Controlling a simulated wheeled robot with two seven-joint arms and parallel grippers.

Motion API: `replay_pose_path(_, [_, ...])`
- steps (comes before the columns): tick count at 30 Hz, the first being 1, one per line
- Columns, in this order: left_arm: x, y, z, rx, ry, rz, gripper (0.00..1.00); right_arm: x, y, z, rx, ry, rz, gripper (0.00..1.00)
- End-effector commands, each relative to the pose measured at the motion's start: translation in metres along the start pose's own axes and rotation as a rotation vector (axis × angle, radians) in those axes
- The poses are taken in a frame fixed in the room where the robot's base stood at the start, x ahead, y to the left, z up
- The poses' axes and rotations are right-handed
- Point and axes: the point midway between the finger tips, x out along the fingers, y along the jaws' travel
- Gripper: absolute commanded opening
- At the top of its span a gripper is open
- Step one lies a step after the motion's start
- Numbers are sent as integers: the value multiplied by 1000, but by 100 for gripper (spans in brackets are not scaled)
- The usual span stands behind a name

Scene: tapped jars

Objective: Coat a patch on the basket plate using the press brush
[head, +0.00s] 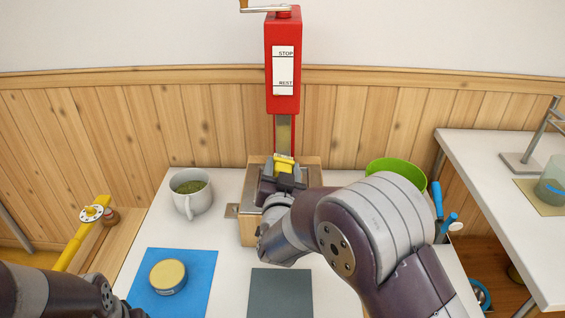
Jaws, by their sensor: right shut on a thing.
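A red press (283,35) with a white plate marked STOP and REST stands upright at the back middle, above a wooden box-like base (248,228). My right gripper (284,172) is at this base, in front of the press column. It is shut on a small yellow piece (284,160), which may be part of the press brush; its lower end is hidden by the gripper. A metal surface (254,190) shows at the base beside the gripper, mostly covered by my arm. I cannot tell which surface is the basket plate. My left arm enters at the bottom left; its jaws do not show.
A white mug (192,200) with green contents stands left of the base. A yellow-lidded tin (168,276) sits on a blue mat (205,265). A dark grey mat (280,292) lies bare in front. A green bowl (397,169) stands behind my right arm. A side table (490,160) is at right.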

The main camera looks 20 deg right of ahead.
Motion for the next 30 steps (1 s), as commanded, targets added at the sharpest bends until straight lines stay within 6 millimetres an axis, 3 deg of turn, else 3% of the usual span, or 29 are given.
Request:
replay_pose_path(6, [-4, 0, 0, 0, 0, 0, 78, -26, 0, -1, -1, 0, -1, 17])
replay_pose_path(18, [-4, 0, 0, 0, 0, 0, 78, -32, 0, 0, -1, 0, -1, 17])
replay_pose_path(26, [-9, 0, -1, 0, 0, 0, 78, -57, 0, -1, -1, -1, -1, 17])
replay_pose_path(30, [-8, 0, -1, 0, 0, 0, 78, -60, 0, 0, 0, 1, -1, 17])
